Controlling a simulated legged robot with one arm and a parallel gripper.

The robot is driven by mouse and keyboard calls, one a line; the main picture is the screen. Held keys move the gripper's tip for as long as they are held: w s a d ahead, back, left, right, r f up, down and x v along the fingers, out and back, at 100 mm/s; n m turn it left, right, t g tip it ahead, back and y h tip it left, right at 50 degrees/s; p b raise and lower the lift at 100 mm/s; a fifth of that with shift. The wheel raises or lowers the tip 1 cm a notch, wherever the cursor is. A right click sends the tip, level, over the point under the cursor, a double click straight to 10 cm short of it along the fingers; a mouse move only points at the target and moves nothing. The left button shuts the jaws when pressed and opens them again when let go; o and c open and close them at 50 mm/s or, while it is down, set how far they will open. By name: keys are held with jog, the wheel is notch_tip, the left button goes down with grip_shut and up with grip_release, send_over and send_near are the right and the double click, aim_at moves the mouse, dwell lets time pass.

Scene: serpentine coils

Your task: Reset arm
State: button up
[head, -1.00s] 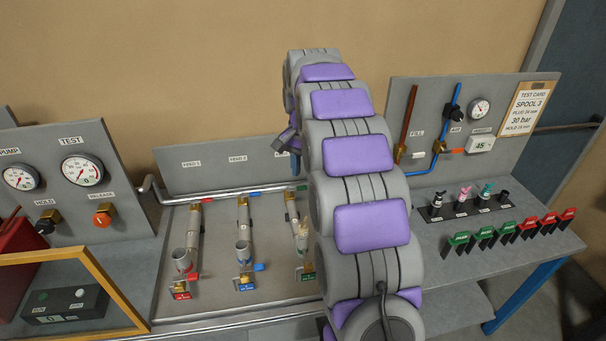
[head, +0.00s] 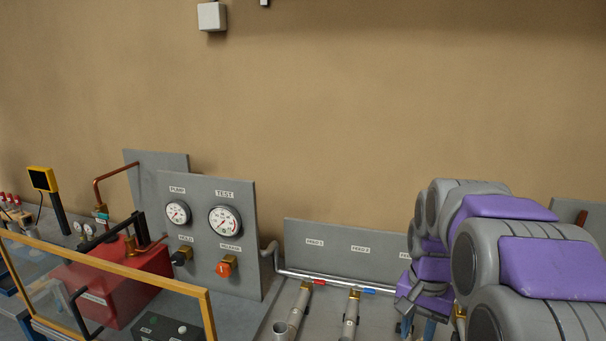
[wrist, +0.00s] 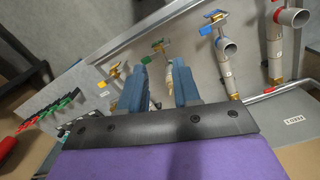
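My arm (head: 500,240), grey with purple pads, curls at the right of the head view over the pipe bench. My gripper (head: 418,322) hangs low at the arm's far left side, partly cut off by the frame's bottom edge. In the wrist view my gripper (wrist: 159,74) shows two blue fingers standing apart, with no held object visible between them.
A gauge panel (head: 208,270) stands left of the pipes, near a red box (head: 140,275) behind a yellow-framed screen (head: 110,262). In the wrist view, green and red handles (wrist: 62,108) lie at left.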

jog(key=s+a+f+n+b, duration=0.1)
jog(key=s+f, duration=0.3)
jog(key=s, duration=0.5)
jog(key=s+a+f+n+b, duration=0.2)
jog(key=s+a+f+n, duration=0.1)
jog(key=s, duration=0.6)
jog(key=s+a+f+n+g+b, duration=0.1)
jog(key=s+a+f, duration=0.3)
jog(key=s, duration=0.5)
jog(key=shift+s+f+n+b, duration=0.25)
jog(key=shift+f+n+b, duration=0.2)
jog(key=shift+n, duration=0.45)
jog(key=shift+o, duration=0.5)
jog(key=shift+d+r, duration=0.1)
